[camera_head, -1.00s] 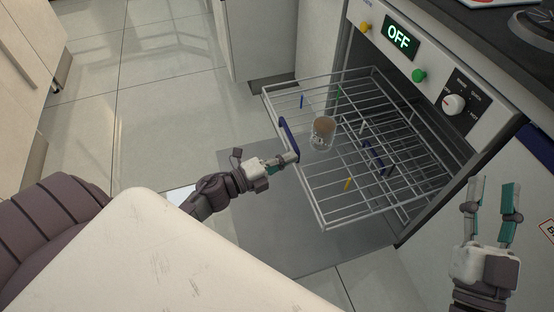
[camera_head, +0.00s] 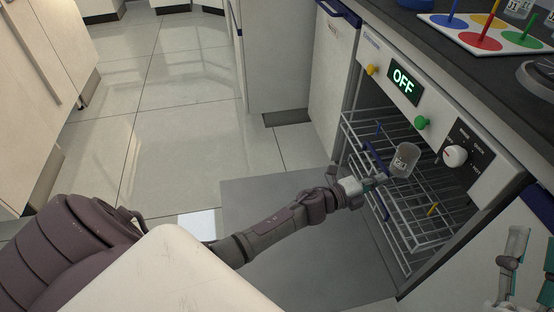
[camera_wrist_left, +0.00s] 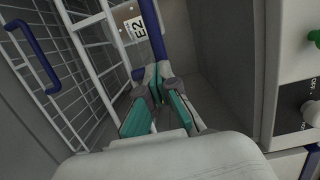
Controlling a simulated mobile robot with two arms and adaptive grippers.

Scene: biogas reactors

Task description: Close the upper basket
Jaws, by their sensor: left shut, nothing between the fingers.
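The upper basket (camera_head: 358,136) is a grey wire rack, now mostly inside the dishwasher-like machine, with its front part still outside the opening. Its blue handle (camera_head: 377,164) is at the front; it also shows in the left wrist view (camera_wrist_left: 151,28). My left gripper (camera_head: 372,183) is shut and empty at the handle; in the left wrist view its fingertips (camera_wrist_left: 156,92) are close to the handle, but contact is unclear. A labelled jar (camera_head: 404,160) stands in the basket. My right gripper (camera_head: 527,264) looks open, at the lower right, away from the basket.
A board with coloured discs and pegs (camera_head: 482,34) lies on the counter above. The tiled floor at left is clear.

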